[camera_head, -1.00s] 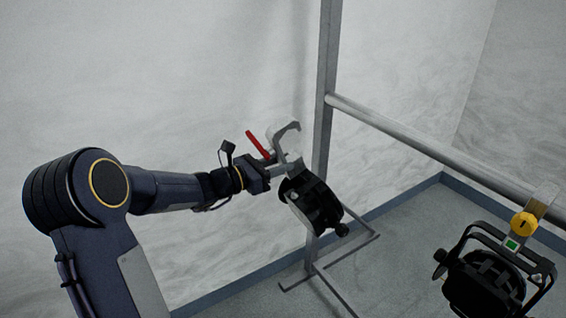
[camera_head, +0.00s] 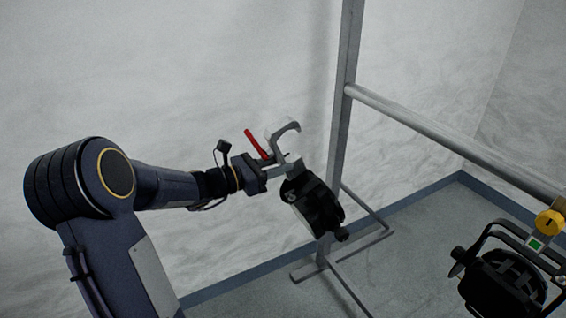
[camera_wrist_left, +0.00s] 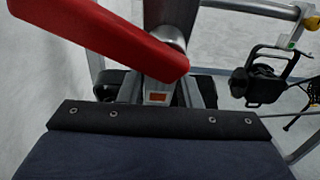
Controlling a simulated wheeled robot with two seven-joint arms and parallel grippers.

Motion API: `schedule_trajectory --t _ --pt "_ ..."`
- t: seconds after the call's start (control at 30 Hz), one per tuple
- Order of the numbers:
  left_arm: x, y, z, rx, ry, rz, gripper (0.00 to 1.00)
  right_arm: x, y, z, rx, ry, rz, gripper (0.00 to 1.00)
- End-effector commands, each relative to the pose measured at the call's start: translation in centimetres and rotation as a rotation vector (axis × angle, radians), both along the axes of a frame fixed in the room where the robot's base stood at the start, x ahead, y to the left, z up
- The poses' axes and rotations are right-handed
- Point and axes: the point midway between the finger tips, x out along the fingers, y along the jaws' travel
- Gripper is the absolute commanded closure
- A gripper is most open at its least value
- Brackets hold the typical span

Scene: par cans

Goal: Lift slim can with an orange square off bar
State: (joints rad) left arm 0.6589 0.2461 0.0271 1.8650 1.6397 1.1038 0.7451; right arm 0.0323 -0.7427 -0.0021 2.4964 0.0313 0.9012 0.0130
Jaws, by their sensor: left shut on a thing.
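The slim can (camera_head: 312,206) is black and hangs tilted below a silver hook clamp (camera_head: 287,133) with a red lever (camera_head: 256,144). In the left wrist view its orange square (camera_wrist_left: 158,97) shows on the metal just ahead of the gripper, below the red lever (camera_wrist_left: 115,35). My left gripper (camera_head: 272,174) is shut on the slim can at its clamp end. The hook is clear of the bar (camera_head: 440,137), left of the upright post. The fingertips are largely hidden. My right gripper is not in view.
Another black can (camera_head: 500,283) with a green square (camera_head: 536,244) and a yellow knob (camera_head: 549,222) hangs from the bar at the right. The upright post (camera_head: 344,110) stands on floor feet just right of the held can. Pale walls and open floor lie around.

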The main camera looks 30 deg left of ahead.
Motion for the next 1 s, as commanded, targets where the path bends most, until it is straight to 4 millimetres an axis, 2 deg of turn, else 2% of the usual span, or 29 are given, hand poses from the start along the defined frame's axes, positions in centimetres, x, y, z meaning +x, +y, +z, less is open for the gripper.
schedule_trajectory --t 0.03,1.0 --pt "-0.2 0.1 0.4 -0.002 -0.013 -0.001 1.0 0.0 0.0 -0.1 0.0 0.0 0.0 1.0" --pt "-4.6 2.6 -1.7 -0.002 -0.012 -0.001 1.0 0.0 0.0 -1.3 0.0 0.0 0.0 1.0"
